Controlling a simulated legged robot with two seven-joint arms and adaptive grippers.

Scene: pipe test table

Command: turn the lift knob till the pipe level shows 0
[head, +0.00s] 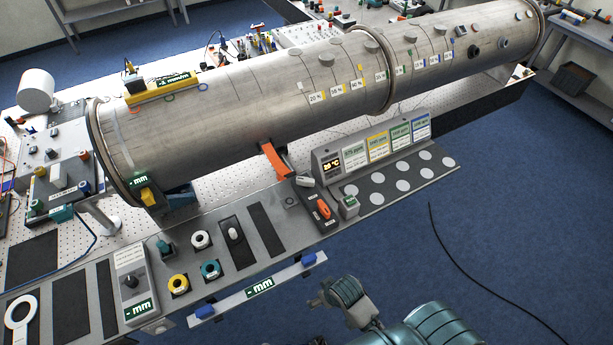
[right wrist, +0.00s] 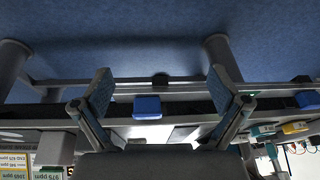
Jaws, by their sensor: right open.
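The steel pipe (head: 250,95) lies lengthwise above the table. A black knob (head: 130,281) sits on a grey box at the panel's lower left, with a green "- mm" display (head: 140,308) below it; its small label is unreadable, so I cannot tell if it is the lift knob. A yellow level (head: 160,88) on top of the pipe has a green mm display. My right gripper (head: 340,292) is in front of the panel's front edge, well right of the knob. In the right wrist view it (right wrist: 159,75) is open and empty. My left gripper is out of view.
A front bar with blue ends (head: 260,287) and another "- mm" display runs along the panel edge; a blue block (right wrist: 147,106) shows beyond my right fingers. Ring buttons, an orange-handled switch (head: 323,208) and a sloped readout box (head: 375,145) stand on the panel. Floor at right is mostly clear.

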